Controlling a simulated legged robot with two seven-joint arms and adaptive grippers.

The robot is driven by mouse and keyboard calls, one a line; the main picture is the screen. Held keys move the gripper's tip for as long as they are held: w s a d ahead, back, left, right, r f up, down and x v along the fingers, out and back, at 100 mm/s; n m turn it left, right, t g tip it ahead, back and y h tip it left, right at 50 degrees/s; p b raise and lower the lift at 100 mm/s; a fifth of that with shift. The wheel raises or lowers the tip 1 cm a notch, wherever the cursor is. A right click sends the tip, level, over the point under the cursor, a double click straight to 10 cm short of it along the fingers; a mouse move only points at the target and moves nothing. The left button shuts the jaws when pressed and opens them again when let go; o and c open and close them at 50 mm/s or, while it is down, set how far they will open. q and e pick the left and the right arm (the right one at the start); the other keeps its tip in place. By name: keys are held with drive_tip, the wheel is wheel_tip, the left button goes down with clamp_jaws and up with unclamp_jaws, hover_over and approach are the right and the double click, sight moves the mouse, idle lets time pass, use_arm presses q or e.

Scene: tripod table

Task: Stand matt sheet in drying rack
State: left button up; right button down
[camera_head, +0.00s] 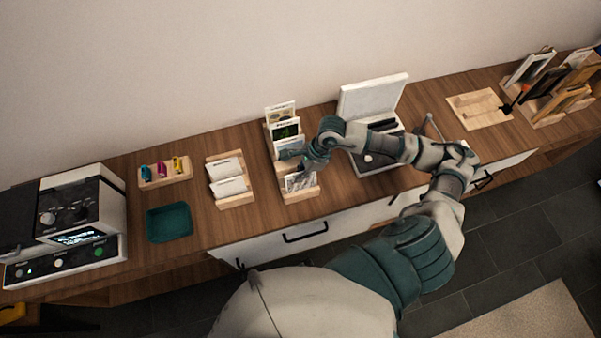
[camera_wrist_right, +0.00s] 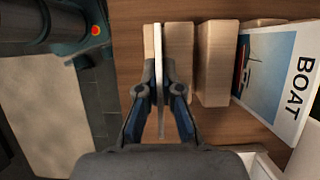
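A wooden slotted rack (camera_head: 308,192) stands on the counter and holds several upright printed cards. My right gripper (camera_head: 297,168) is over its near part, partly hiding it. In the right wrist view my gripper (camera_wrist_right: 160,85) has its fingers closed around a thin pale sheet (camera_wrist_right: 159,50), seen edge-on. The sheet is upright between a thin wooden slat and a wooden block (camera_wrist_right: 179,60); whether it rests on the slot floor is hidden. A grey-patterned card (camera_head: 298,182) shows at the rack's near end. My left gripper is not in view.
A card marked BOAT (camera_wrist_right: 280,80) leans beside the blocks. Left of the rack are a wooden holder with white sheets (camera_head: 228,178), a teal tray (camera_head: 169,222) and a machine (camera_head: 75,215). An open grey-lidded case (camera_head: 372,98) stands right, with a frame rack (camera_head: 550,118) farther right.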

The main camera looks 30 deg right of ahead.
drive_tip(key=shift+f, duration=0.2)
drive_tip(key=c, duration=1.2)
unclamp_jaws()
drive_tip(key=shift+c, duration=0.2)
drive_tip(key=shift+r, duration=0.15)
drive_tip(key=shift+r+p, duration=2.45)
drive_tip(key=shift+r, duration=1.95)
